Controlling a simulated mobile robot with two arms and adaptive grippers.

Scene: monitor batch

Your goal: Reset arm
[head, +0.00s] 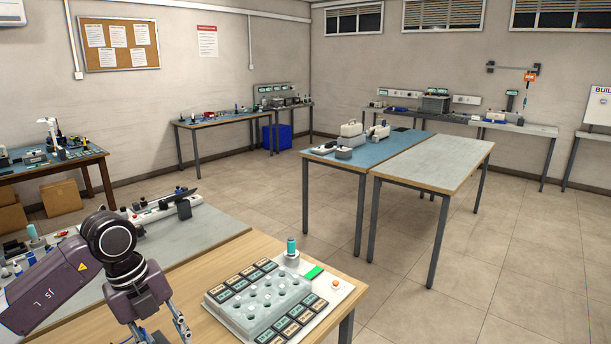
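My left arm comes in from the left. Its dark purple-grey wrist is above the wooden table (215,272), and its gripper (158,335) points down at the bottom edge of the head view. Two silver finger links stand apart. The fingertips are cut off by the frame, so I cannot tell whether it is open or shut. It is left of a pale board (243,322) with round sockets and rows of dark labelled tiles. My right arm and gripper are not in view.
A teal-topped cylinder (291,247) stands at the board's back edge, near a green strip (314,272). A grey bench (200,232) with devices lies behind my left arm. Two tables (435,160) stand farther back. The tiled floor (480,260) at right is clear.

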